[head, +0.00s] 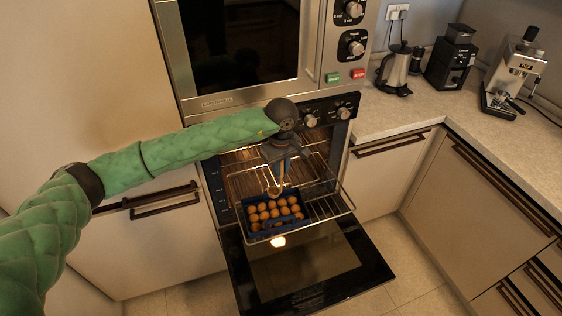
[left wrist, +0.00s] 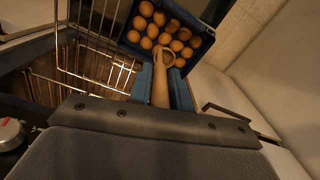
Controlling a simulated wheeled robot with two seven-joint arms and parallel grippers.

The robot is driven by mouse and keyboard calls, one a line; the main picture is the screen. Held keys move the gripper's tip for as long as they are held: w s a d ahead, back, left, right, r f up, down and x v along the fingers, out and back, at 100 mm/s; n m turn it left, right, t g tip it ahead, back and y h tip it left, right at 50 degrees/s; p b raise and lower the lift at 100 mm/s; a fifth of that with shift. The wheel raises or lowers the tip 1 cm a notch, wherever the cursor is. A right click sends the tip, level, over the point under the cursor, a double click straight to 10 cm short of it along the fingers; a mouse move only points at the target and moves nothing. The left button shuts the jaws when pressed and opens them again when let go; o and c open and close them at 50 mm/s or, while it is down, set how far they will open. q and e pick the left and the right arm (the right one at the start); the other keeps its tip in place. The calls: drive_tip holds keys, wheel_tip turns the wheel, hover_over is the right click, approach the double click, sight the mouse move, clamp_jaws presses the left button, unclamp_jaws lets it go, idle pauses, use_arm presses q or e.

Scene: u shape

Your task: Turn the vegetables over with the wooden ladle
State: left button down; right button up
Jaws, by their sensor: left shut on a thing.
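Several round orange-brown vegetables (head: 275,209) lie in a blue tray (head: 262,230) on the pulled-out oven rack. The tray (left wrist: 205,45) and vegetables (left wrist: 158,19) also show at the top of the left wrist view. My left gripper (head: 279,177) is above the tray's back edge, pointing down. It is shut on the handle of the wooden ladle (head: 275,190). In the left wrist view the ladle (left wrist: 160,88) stands between the blue fingers, its round head at the tray's near edge, by the vegetables. I cannot tell whether the head touches them. My right gripper is not in view.
The wire rack (head: 330,208) extends from the open oven, above the lowered oven door (head: 300,268). A microwave (head: 245,45) is above the oven. A kettle (head: 396,70), a grinder (head: 452,60) and a coffee machine (head: 512,75) stand on the right counter.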

sight(281, 189)
use_arm(q)
drive_tip(key=shift+s+f, duration=0.25)
drive_tip(key=shift+f, duration=0.95)
drive_tip(key=shift+w+f, duration=0.1)
drive_tip(key=shift+f, duration=0.6)
drive_tip(key=shift+f+b, duration=0.45)
drive_tip(key=shift+b, duration=0.25)
drive_tip(key=shift+f+b, duration=0.65)
drive_tip(key=shift+b, duration=0.1)
drive_tip(key=shift+f+b, duration=1.05)
drive_tip(key=shift+b, duration=0.15)
drive_tip(key=shift+f+b, duration=0.65)
drive_tip(key=shift+b, duration=0.1)
drive_tip(key=shift+f, duration=0.15)
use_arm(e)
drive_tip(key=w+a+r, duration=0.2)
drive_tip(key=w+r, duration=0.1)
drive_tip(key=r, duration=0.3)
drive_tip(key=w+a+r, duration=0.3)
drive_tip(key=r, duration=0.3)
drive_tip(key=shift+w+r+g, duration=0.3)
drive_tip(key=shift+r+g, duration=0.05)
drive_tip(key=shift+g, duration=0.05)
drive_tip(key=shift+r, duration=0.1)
